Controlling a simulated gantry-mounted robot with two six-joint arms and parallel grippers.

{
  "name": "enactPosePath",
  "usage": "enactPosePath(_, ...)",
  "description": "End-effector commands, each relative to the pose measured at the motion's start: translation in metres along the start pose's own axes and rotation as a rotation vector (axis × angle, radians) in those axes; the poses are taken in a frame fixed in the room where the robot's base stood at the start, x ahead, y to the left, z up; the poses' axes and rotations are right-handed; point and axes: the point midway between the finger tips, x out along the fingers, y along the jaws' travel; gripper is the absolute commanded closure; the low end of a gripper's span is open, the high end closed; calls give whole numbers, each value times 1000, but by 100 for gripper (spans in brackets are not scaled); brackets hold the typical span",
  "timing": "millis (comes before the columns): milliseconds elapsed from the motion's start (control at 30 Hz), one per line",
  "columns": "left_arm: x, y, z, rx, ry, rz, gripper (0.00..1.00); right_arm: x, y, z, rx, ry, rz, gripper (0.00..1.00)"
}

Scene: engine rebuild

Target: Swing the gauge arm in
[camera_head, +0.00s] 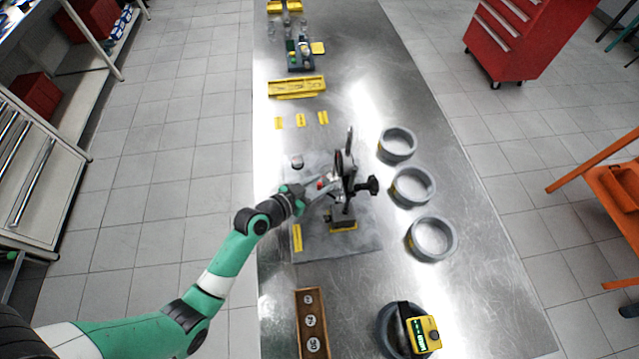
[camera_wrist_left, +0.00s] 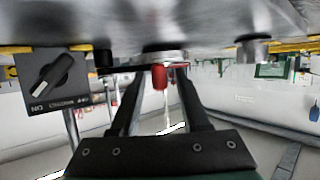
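A dark upright stand (camera_head: 348,165) with a black knob at its right rises from the grey plate (camera_head: 365,243) in the middle of the bench. I cannot clearly tell which of its parts is the gauge arm. A small red tip (camera_head: 320,184) shows at its left side. My left gripper (camera_head: 322,183) reaches in from the left at this red tip. My right gripper is out of view.
Three grey rings (camera_head: 432,238) stand right of the plate. A yellow device (camera_head: 423,334) sits on a round part at the front. A wooden tray (camera_head: 298,330) lies front left. A switch box (camera_wrist_left: 52,82) shows in the wrist view. Yellow trays (camera_head: 297,88) lie farther back.

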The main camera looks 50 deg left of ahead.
Motion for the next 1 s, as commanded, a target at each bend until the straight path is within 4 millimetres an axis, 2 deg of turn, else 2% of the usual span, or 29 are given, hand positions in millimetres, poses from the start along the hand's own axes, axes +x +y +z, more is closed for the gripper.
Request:
enactPosePath(33, 0, 0, 0, 0, 0, 0, 65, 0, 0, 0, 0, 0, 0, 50)
enactPosePath(233, 0, 0, 0, 0, 0, 0, 100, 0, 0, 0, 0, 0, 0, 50)
enactPosePath(1000, 0, 0, 0, 0, -1, 0, 100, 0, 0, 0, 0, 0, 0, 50)
